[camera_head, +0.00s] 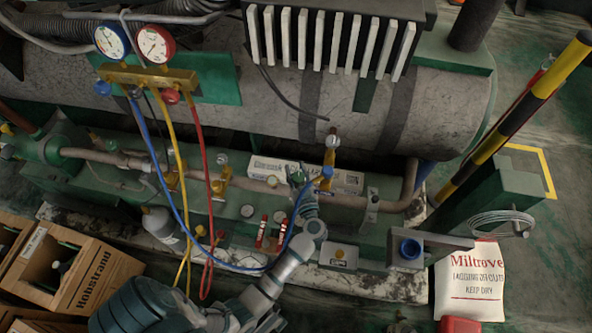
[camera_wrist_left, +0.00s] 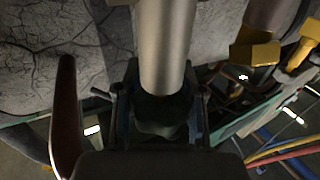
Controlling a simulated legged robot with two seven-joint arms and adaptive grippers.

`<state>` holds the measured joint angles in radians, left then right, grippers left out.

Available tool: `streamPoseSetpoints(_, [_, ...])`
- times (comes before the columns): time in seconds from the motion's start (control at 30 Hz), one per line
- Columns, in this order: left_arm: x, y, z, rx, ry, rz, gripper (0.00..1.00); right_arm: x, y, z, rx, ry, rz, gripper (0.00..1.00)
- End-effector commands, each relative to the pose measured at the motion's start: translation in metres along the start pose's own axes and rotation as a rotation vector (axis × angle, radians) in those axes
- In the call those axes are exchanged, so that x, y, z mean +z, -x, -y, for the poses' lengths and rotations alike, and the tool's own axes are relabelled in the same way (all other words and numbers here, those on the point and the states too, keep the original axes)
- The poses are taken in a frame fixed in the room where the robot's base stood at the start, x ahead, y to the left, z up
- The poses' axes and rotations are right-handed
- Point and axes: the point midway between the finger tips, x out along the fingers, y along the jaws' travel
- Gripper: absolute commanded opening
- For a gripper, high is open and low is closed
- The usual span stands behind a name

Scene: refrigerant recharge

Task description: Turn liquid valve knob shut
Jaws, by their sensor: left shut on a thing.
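My left arm comes up from the bottom of the head view, and my left gripper (camera_head: 304,186) is at the pipework on the green skid, beside a blue-capped brass fitting (camera_head: 326,174). The left wrist view shows the gripper (camera_wrist_left: 162,112) shut around a dark knob-like part (camera_wrist_left: 165,108) at the base of a thick grey metal cylinder (camera_wrist_left: 164,45). I take this part to be the liquid valve knob; the gripper hides most of it in the head view. My right gripper is not in view.
A manifold with two gauges (camera_head: 133,43) hangs at the upper left. Its blue hose (camera_head: 172,190), yellow hose and red hose (camera_head: 200,150) drape near the arm. A white sack (camera_head: 470,285) stands at right, and wooden crates (camera_head: 75,275) at lower left.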

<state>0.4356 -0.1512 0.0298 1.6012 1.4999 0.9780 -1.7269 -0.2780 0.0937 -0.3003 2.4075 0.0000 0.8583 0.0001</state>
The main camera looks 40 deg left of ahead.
Motion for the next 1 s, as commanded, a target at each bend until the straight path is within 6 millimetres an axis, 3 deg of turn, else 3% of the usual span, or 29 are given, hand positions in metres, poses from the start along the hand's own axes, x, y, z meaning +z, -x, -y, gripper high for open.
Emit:
streamPoseSetpoints(0.9, [0.004,0.0064,-0.0025,0.004,-0.002,0.009,0.03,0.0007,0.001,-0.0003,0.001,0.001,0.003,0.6])
streamPoseSetpoints(0.93, [0.0041,0.0065,-0.0025,0.004,-0.002,0.009,0.41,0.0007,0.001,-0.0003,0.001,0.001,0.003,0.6])
streamPoseSetpoints(1.0, [0.004,0.0064,-0.0026,0.004,-0.002,0.009,0.52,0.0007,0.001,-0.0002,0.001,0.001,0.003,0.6])
